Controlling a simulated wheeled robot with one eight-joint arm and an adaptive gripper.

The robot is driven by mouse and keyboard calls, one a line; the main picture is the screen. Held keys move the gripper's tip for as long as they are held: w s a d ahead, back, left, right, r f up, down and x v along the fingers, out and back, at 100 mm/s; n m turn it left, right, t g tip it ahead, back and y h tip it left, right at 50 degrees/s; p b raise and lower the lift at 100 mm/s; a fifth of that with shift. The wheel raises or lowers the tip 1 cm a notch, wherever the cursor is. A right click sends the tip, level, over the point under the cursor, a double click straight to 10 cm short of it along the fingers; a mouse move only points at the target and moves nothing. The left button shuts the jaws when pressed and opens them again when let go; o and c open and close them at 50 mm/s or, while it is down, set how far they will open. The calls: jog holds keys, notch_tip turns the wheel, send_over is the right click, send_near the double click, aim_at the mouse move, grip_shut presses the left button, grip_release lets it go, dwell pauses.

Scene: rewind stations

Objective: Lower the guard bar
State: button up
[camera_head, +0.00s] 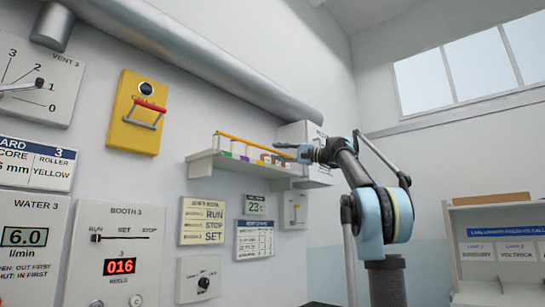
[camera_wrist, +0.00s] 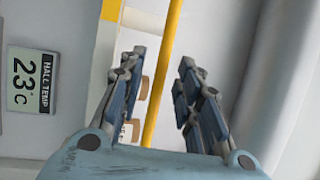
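A thin yellow bar, which I take for the guard bar (camera_head: 250,143), runs along the front of a wall shelf, above the small jars there. My gripper (camera_head: 279,149) is at the right end of this bar. In the wrist view the yellow bar (camera_wrist: 164,70) passes lengthwise between the two fingers of my gripper (camera_wrist: 161,62). The fingers are apart, with a gap visible on both sides of the bar. The depth between fingers and bar is hard to tell.
The pale shelf (camera_head: 203,163) holds several jars. A yellow wall panel (camera_head: 126,128) with a red-gripped handle (camera_head: 150,105) hangs to the left. A hall temperature sign (camera_wrist: 32,80) is left in the wrist view. A large pipe (camera_head: 200,50) runs above the shelf.

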aim_at(274, 151)
jog(key=shift+x, duration=1.55)
grip_shut()
